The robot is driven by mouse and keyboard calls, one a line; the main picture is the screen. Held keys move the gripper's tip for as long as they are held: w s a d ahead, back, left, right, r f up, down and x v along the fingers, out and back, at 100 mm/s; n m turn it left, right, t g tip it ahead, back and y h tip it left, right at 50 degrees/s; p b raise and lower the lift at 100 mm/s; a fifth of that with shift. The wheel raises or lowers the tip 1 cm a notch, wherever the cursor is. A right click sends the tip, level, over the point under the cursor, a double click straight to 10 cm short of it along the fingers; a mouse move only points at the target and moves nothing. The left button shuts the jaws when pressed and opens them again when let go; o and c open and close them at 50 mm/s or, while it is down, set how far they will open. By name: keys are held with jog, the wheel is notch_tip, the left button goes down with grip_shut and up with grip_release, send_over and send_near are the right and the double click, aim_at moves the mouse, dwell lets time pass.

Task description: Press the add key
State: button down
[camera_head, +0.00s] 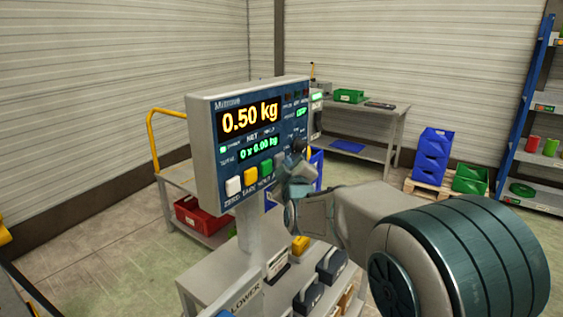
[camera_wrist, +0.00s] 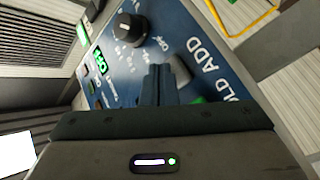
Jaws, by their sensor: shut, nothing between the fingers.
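The weighing indicator (camera_head: 205,140) has a blue front panel. Its display (camera_head: 250,117) reads 0.50 kg, and a green line below reads 0 x 0.00 kg. White, yellow and green keys run along the bottom, with a pale key (camera_head: 280,159) right of the green hold key (camera_head: 266,168), beside my gripper (camera_head: 295,166). In the wrist view, my gripper (camera_wrist: 160,84) is shut and empty, its fingertips at the panel left of the ADD label (camera_wrist: 209,62).
A black knob (camera_wrist: 132,30) sticks out of the panel near my fingers. The indicator stands on a post above a grey bench (camera_head: 215,279) with dark blocks. A red bin (camera_head: 203,215), a table (camera_head: 375,118) and blue crates (camera_head: 431,157) stand behind.

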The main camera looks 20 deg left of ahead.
jog(key=shift+a, duration=0.2)
jog(key=shift+d, duration=0.1)
jog(key=shift+s+d+b, duration=0.25)
jog(key=shift+d+b, duration=0.45)
jog(key=shift+d, duration=0.1)
jog(key=shift+s+d+b, duration=0.25)
jog(key=shift+d+b, duration=0.35)
jog(key=shift+d, duration=0.15)
jog(key=shift+s+d+b, duration=0.3)
jog(key=shift+d+b, duration=0.25)
jog(key=shift+d, duration=0.25)
jog(key=shift+s+d+b, duration=0.25)
jog(key=shift+d+b, duration=0.35)
jog(key=shift+d, duration=0.15)
